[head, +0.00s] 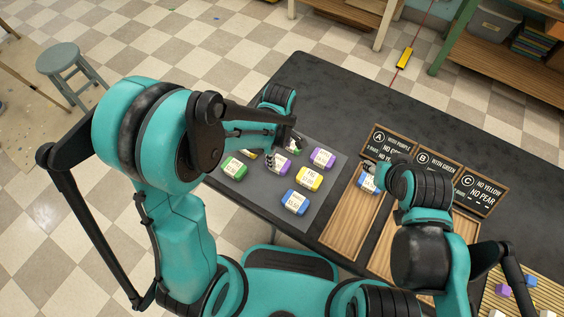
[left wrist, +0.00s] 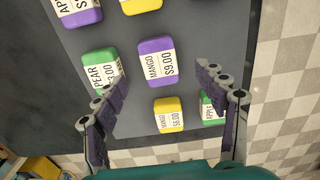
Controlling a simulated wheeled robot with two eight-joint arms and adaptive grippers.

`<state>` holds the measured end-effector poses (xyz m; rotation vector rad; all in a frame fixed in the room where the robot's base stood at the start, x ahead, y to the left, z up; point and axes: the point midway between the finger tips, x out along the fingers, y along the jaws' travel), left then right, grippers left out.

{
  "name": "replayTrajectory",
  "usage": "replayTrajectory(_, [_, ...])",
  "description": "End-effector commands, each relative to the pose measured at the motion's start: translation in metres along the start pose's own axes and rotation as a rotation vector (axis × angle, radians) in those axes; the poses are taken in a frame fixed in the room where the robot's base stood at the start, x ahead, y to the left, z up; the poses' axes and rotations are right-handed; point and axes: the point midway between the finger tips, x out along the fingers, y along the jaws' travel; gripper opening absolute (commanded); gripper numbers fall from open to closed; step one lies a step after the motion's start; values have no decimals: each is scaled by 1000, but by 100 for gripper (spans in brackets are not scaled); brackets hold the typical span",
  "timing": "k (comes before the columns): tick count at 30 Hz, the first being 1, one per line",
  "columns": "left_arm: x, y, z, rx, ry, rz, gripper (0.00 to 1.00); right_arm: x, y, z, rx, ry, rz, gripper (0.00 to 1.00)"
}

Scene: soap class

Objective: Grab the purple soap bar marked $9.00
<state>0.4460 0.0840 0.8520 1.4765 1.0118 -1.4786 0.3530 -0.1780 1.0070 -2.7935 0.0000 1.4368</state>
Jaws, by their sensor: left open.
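The purple soap bar labelled MANGO $9.00 (left wrist: 157,62) lies on the grey mat, just beyond and between my left fingertips in the left wrist view. In the head view that purple bar (head: 282,167) is partly hidden under my left gripper (head: 284,153). My left gripper (left wrist: 158,84) is open, with nothing between its fingers. My right gripper (head: 372,167) is over the wooden tray at a blue soap bar (head: 367,184); its fingers are mostly hidden by its wrist.
A green PEAR bar (left wrist: 100,69) sits close left of the purple bar, and a yellow MANGO $6.00 bar (left wrist: 168,115) is nearer. Another purple bar (head: 322,158) lies on the mat (head: 330,200). Signs A (head: 385,143), B and C stand behind wooden trays.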

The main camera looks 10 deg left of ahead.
Motion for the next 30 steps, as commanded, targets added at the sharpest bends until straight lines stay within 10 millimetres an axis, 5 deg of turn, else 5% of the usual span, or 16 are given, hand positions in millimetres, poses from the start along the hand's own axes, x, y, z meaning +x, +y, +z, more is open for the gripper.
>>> replayTrajectory(15, [67, 3, 1, 2, 0, 1, 72, 30, 0, 22, 0, 0, 0, 40])
replayTrajectory(23, [72, 3, 1, 2, 0, 2, 72, 31, 0, 22, 0, 0, 0, 40])
replayTrajectory(26, [72, 3, 0, 2, 0, 2, 53, 30, 0, 22, 0, 0, 0, 40])
replayTrajectory(30, [72, 3, 0, 2, 0, 2, 16, 31, 0, 22, 0, 0, 0, 40])
